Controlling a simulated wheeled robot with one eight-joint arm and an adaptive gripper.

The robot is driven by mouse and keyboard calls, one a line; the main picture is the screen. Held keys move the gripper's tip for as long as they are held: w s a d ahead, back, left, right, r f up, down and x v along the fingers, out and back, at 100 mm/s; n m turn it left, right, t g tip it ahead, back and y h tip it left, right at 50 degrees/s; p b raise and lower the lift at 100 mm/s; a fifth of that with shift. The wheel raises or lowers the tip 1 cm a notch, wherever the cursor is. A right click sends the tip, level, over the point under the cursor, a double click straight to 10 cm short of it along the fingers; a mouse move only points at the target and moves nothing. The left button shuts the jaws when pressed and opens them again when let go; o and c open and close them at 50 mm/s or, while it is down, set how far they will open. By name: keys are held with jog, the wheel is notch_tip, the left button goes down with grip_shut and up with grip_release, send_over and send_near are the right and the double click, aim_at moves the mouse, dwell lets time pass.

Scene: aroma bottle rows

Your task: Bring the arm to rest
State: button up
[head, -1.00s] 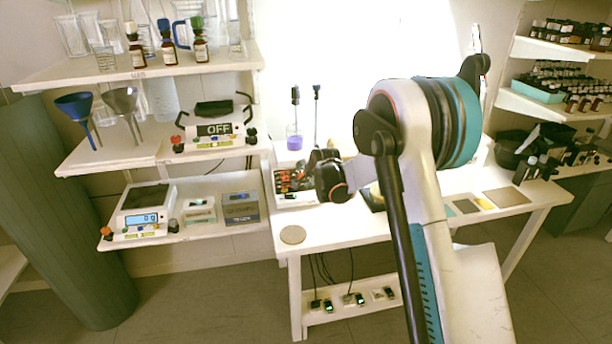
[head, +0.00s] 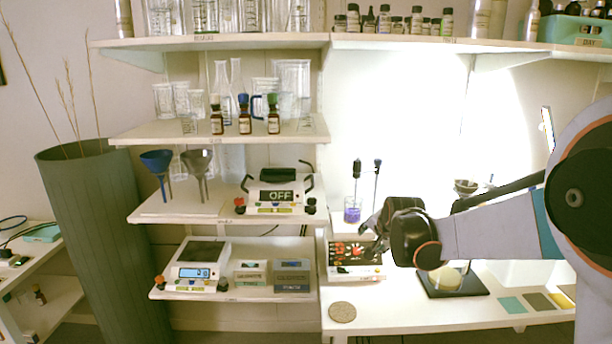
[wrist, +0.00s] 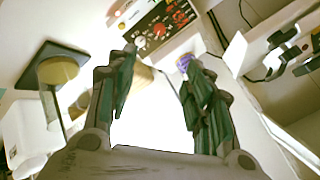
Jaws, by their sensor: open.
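My gripper (wrist: 160,85) is open in the wrist view, its two green-lined fingers apart with nothing between them. In the head view my gripper (head: 368,232) is small and dark, at the left end of my arm, in front of the control box (head: 352,262) on the white table. My arm reaches in from the right edge, roughly level. The gripper's fingers are hard to make out there.
Shelves at left hold three brown bottles (head: 245,122), funnels (head: 157,170), a hotplate marked OFF (head: 277,190) and a scale (head: 197,268). A beaker with purple liquid (head: 352,212) stands behind the gripper. A round cork mat (head: 342,312) lies at the table's front left.

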jog(key=s+r+n+g, duration=0.1)
jog(key=s+r+n, duration=0.2)
jog(key=s, duration=0.8)
jog(key=s+r+n, duration=0.2)
jog(key=s+r, duration=0.2)
jog(key=s, duration=0.6)
jog(key=s+f+n, duration=0.2)
jog(key=s, duration=0.7)
jog(key=s+f+n+g, duration=0.1)
jog(key=s+f+n, duration=0.1)
jog(key=s, duration=0.8)
jog(key=shift+f+n, duration=0.4)
jog(key=shift+n, duration=0.2)
jog(key=shift+c, duration=0.2)
